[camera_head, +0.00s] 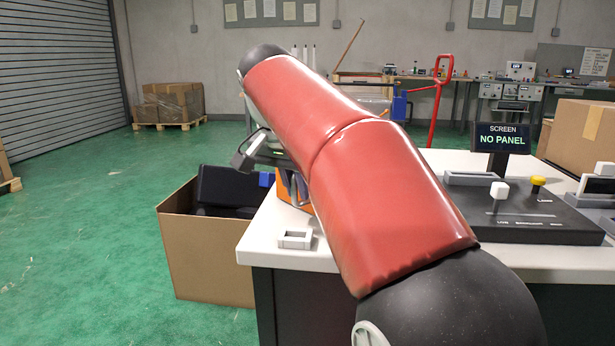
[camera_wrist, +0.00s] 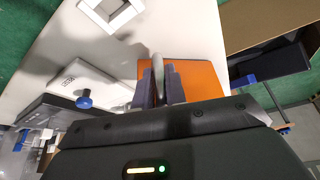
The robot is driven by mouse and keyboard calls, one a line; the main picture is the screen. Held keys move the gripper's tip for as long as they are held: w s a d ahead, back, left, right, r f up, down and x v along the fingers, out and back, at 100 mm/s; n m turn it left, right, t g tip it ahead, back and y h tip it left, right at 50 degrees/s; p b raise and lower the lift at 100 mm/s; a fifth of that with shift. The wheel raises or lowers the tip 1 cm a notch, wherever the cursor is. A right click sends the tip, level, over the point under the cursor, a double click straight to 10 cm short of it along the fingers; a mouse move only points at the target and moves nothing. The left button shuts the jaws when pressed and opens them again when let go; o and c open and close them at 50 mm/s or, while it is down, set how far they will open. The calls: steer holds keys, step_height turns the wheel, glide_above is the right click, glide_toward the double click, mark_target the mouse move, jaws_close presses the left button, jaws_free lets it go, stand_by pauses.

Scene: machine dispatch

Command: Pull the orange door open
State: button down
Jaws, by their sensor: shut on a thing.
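The orange door (camera_wrist: 205,78) shows in the wrist view as a flat orange panel beyond my fingers. A grey bar-like handle (camera_wrist: 158,68) stands in front of it. My gripper (camera_wrist: 160,85) has one dark finger on each side of this handle and is shut on it. In the head view, only a small part of the orange door (camera_head: 286,191) shows, beside my red arm at the left end of the white table. My arm hides most of the door there. I cannot tell how far the door stands open.
A cardboard box (camera_head: 205,258) with dark items stands on the floor left of the white table (camera_head: 262,240). A white square frame (camera_head: 295,238) lies near the table's corner. A black control panel (camera_head: 520,222) and a screen (camera_head: 502,138) are at right. Green floor at left is clear.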

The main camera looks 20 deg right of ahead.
steer(key=shift+a+r, duration=0.1)
steer(key=shift+a, duration=0.55)
steer(key=shift+w, duration=0.1)
steer(key=c, duration=1.5)
jaws_free()
steer(key=p+v, duration=0.1)
steer(key=v, duration=0.6)
steer(key=shift+a+r, duration=0.15)
steer(key=shift+r, duration=0.15)
